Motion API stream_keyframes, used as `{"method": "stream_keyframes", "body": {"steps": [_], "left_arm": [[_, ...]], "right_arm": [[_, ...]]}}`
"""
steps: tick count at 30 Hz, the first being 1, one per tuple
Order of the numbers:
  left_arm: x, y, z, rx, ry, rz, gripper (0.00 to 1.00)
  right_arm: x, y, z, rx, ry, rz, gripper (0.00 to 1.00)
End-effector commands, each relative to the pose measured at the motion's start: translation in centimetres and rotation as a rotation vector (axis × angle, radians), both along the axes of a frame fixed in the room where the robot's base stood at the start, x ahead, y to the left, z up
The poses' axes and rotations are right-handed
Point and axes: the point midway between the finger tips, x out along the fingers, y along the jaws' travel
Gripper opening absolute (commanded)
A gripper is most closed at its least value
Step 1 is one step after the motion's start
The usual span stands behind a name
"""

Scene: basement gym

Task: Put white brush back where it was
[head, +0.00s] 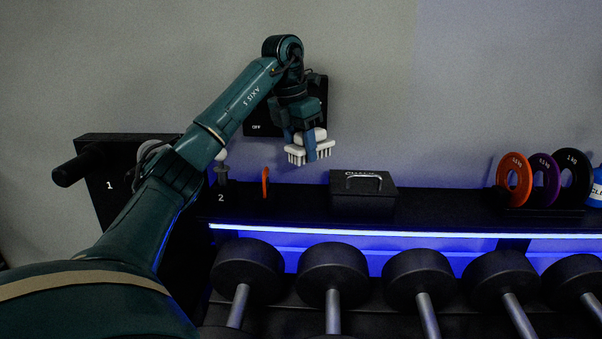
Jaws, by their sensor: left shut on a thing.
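The white brush (296,153) is in the jaws of my left gripper (305,144), bristles facing down. It is in the air in front of the grey wall, above the black shelf (300,209). In the picture it sits above and between an orange upright piece and a black box. My left gripper points downward and is shut on the brush, with a finger across its near side. Part of the brush is hidden behind the finger. My right gripper is not in view.
On the shelf are the orange piece (265,182), the black box with a handle (363,189) and ring plates (515,178) at the right. A black panel marked OFF (258,122) is on the wall behind my gripper. Several dumbbells (333,272) sit below. The shelf between box and plates is clear.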

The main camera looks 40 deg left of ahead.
Motion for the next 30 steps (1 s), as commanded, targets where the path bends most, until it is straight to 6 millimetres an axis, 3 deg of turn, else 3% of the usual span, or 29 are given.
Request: {"method": "stream_keyframes", "body": {"steps": [10,30], "left_arm": [[0.0,0.0,-3.8,0.0,0.0,-0.002,0.09],[0.0,0.0,-5.2,0.0,-0.001,0.0,0.09]], "right_arm": [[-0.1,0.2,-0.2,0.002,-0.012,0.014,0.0],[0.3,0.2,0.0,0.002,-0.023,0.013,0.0]]}}
